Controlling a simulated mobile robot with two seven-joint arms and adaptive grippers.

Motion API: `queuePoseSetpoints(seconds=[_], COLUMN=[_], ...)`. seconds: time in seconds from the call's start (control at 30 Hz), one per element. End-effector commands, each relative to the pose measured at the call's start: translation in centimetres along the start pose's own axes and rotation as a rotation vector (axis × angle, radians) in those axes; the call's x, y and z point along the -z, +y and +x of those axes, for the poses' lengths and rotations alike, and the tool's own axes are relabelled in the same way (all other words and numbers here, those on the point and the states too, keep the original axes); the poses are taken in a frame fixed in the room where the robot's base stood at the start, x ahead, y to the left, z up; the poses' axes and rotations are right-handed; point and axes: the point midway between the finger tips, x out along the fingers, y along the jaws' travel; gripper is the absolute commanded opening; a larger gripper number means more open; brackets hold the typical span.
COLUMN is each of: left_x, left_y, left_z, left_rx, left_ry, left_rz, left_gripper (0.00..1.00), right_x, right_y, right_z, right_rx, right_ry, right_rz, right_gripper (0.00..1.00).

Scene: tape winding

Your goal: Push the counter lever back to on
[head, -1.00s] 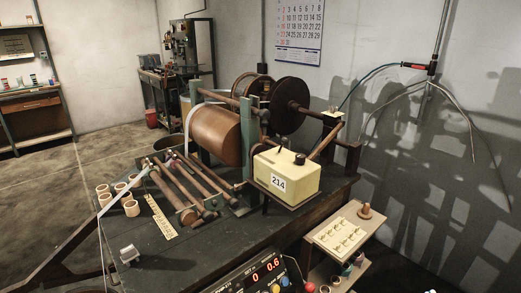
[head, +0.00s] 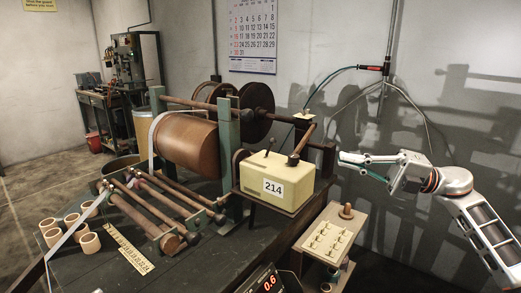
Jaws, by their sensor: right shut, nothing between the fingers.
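The cream counter box (head: 291,182) stands on the right end of the dark bench and carries a "214" plate. A thin dark lever (head: 269,146) stands up from its top left, leaning a little right. A thicker brown wooden handle (head: 304,142) slants up and right from a dark knob on its top right. I cannot tell for sure which of the two is the counter lever. My right gripper (head: 341,159) comes in from the right, pointing left. It is shut and empty, apart in the picture from the box and both levers. My left gripper is out of view.
The winding machine has a large brown roll (head: 186,146) and dark wheels behind the box. A peg board (head: 326,232) sits below the gripper. Several tape rolls (head: 90,243) lie on the bench at left. Hoses (head: 411,99) hang on the back wall.

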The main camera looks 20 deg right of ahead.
Motion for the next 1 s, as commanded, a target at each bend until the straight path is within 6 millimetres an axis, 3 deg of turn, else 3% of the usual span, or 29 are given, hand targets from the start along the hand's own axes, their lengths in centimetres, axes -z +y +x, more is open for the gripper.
queuePoseSetpoints(seconds=[0.53, 0.67, 1.0], left_x=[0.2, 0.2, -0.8], left_y=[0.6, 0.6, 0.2], left_z=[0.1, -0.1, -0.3], left_rx=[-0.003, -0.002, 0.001], left_ry=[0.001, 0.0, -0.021], left_rz=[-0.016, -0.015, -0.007], left_gripper=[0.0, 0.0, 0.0], right_x=[0.0, 0.1, 0.1], right_y=[0.4, 0.6, 0.6], right_z=[0.5, 2.2, 8.9], right_rx=[0.008, 0.006, 0.005], right_ry=[0.008, 0.01, 0.01], right_rz=[-0.01, -0.012, -0.011], right_gripper=[0.0, 0.0, 0.0])
